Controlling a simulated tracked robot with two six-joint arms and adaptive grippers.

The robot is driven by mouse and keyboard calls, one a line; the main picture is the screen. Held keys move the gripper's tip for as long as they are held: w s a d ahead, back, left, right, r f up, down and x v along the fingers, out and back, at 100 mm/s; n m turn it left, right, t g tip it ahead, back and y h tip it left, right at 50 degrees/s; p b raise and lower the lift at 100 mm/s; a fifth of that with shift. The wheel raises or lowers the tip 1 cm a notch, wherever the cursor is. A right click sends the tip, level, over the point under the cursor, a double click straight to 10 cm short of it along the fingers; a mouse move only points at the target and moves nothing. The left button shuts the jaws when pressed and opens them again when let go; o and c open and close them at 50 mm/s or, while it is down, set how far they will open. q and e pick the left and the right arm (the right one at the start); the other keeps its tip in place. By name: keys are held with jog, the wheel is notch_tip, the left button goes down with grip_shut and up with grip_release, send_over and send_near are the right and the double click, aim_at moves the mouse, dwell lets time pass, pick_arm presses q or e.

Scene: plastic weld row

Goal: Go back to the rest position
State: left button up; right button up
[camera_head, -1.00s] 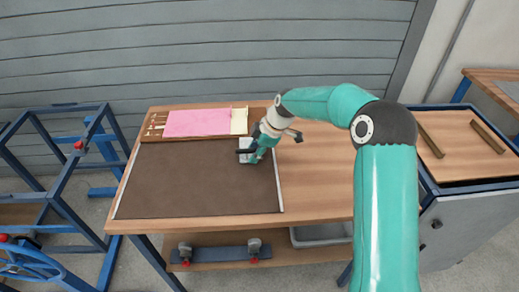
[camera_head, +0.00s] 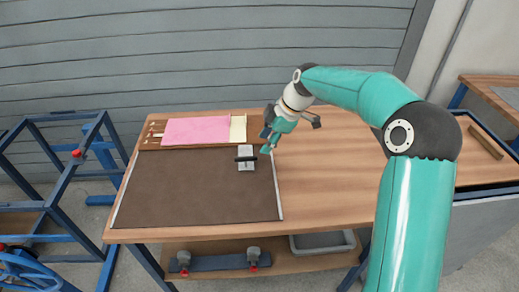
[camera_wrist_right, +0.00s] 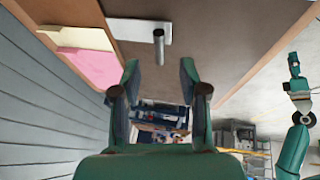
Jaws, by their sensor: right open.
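My right gripper (camera_head: 268,141) is open and empty in the head view. It hangs above the back right edge of the dark mat (camera_head: 190,190), apart from the small pale plate with a dark handle (camera_head: 246,166). In the right wrist view, the open fingers (camera_wrist_right: 160,78) have nothing between them, and the plate's handle (camera_wrist_right: 159,42) stands beyond them. My left arm is not in the head view. A teal arm, seemingly my left, shows at the right of the wrist view, its gripper end (camera_wrist_right: 293,62) too small to read.
A pink sheet (camera_head: 196,130) and a cream sheet (camera_head: 238,128) lie on a board at the back of the wooden table (camera_head: 330,190). The table's right part is clear. Blue metal frames (camera_head: 62,185) stand left; a cart with a wooden strip (camera_head: 485,141) stands right.

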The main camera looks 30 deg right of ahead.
jog(key=shift+v, duration=0.85)
